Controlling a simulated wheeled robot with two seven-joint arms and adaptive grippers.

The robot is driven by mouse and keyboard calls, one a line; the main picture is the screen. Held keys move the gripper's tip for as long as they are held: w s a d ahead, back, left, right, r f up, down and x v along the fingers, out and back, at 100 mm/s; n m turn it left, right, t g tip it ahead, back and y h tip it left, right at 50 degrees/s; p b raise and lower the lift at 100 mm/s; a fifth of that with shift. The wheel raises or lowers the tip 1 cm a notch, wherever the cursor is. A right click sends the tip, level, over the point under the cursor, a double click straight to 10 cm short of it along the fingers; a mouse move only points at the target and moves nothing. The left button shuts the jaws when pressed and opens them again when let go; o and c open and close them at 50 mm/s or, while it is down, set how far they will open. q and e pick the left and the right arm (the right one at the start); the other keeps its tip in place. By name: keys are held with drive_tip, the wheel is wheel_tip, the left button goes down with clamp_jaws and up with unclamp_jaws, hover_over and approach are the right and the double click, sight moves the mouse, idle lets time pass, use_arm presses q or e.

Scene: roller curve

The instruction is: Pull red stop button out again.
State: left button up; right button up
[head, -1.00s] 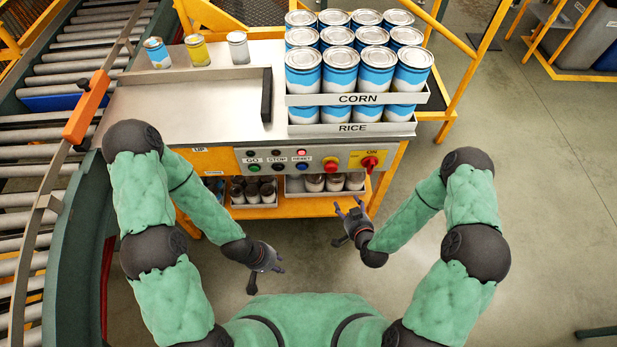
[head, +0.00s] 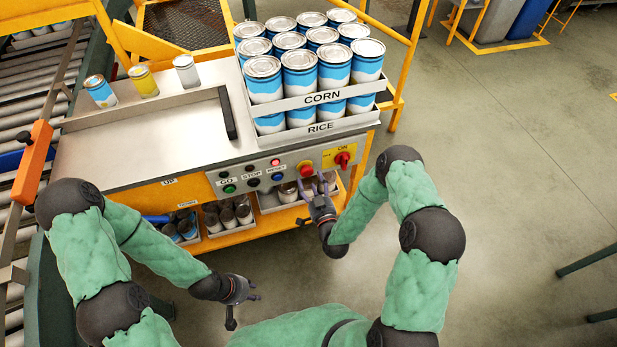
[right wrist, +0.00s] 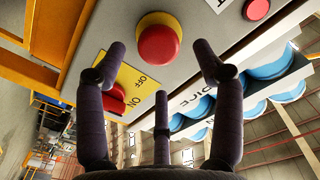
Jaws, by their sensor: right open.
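The red stop button (head: 306,168) is a round red knob on a yellow base, on the front panel of the workbench. In the right wrist view the same red button (right wrist: 159,47) shows large at the top, beyond the fingertips. My right gripper (head: 322,184) is just below and in front of it, with fingers spread and nothing between them. In the right wrist view my right gripper (right wrist: 160,62) has its fingers on either side of the button's line, apart from it. My left gripper (head: 245,306) hangs low in front of the bench, fingers apart and empty.
A red rotary switch (head: 342,158) on a yellow plate sits right of the button. Small buttons, including a red lit one (head: 275,162), are to its left. Cans (head: 300,75) stand in labelled trays above. A lower shelf holds more cans (head: 228,215). The floor right is clear.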

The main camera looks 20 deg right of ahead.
sight(308, 173)
drive_tip(key=shift+w, duration=1.65)
drive_tip(key=c, duration=1.3)
drive_tip(key=shift+o, duration=0.2)
drive_tip(key=shift+w, duration=0.1)
